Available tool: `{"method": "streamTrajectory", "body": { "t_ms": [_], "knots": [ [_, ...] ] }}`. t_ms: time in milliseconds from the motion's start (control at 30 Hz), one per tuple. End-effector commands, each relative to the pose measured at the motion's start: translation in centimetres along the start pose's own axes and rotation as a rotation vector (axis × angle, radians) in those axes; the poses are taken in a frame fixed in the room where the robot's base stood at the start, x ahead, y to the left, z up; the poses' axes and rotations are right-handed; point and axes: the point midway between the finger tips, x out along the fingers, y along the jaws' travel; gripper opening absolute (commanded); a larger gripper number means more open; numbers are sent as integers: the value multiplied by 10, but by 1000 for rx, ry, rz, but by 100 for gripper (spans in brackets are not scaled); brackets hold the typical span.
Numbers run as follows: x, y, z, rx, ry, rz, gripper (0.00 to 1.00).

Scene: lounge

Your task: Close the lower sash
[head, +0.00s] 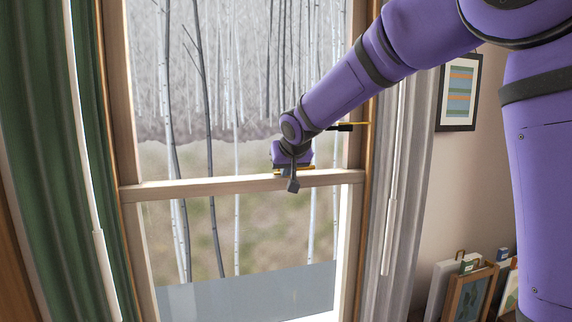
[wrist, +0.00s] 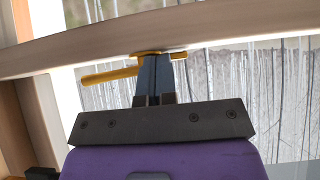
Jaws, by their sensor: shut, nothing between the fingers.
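The window fills the middle of the head view. A pale wooden crossrail of the sash (head: 220,187) runs across it between the side jambs. The rail also crosses the top of the wrist view (wrist: 230,30). My gripper (head: 292,183) is at the right part of this rail. In the wrist view my gripper's fingers (wrist: 152,68) are together, with their tips at the rail beside a brass-yellow fitting (wrist: 108,75). I cannot tell whether they touch it. The fingers hold nothing. Whether the rail is the sash's top or bottom edge is unclear.
A green curtain (head: 35,170) hangs at the left and a grey curtain (head: 405,190) at the right. A dark and brass piece (head: 345,126) sticks out by the right jamb. Framed pictures (head: 468,292) lean at the lower right. A striped picture (head: 460,92) hangs above.

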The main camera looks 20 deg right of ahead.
Motion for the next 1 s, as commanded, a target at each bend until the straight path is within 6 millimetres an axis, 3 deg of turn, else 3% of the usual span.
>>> {"method": "streamTrajectory", "body": {
  "t_ms": [267,467,600,1000],
  "knots": [
    [0,1,-1,0,-1,1,0],
    [-14,-2,-13,2,3,1,0],
    [-36,-4,-30,2,6,0,0],
    [-113,-4,-26,0,2,0,0]
  ]
}}
